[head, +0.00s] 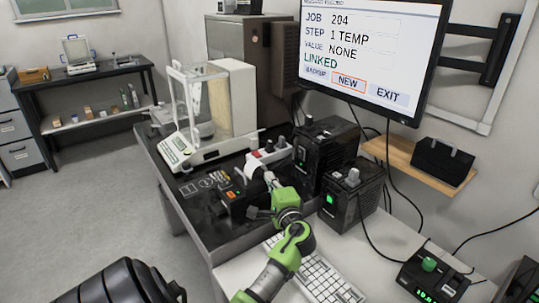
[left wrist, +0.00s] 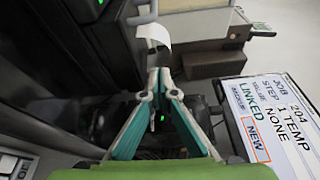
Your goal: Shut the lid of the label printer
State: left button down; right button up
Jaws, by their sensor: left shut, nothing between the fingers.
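A low dark unit with an orange-lit spot (head: 233,196) stands on the dark bench top. It may be the label printer, but its lid cannot be made out. In the left wrist view a curled white paper strip (left wrist: 154,34) hangs near dark housings, just beyond the fingertips. My right gripper is in neither view.
Two black boxes with green lights, a taller one (head: 325,152) and a nearer one (head: 352,196), stand right of my gripper. A glass-sided balance (head: 200,115) is behind left. A keyboard (head: 318,278) lies in front. A monitor (head: 368,55) hangs above.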

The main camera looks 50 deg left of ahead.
pick_arm(q)
jog(key=v, duration=1.1)
jog(key=shift+d, duration=0.1)
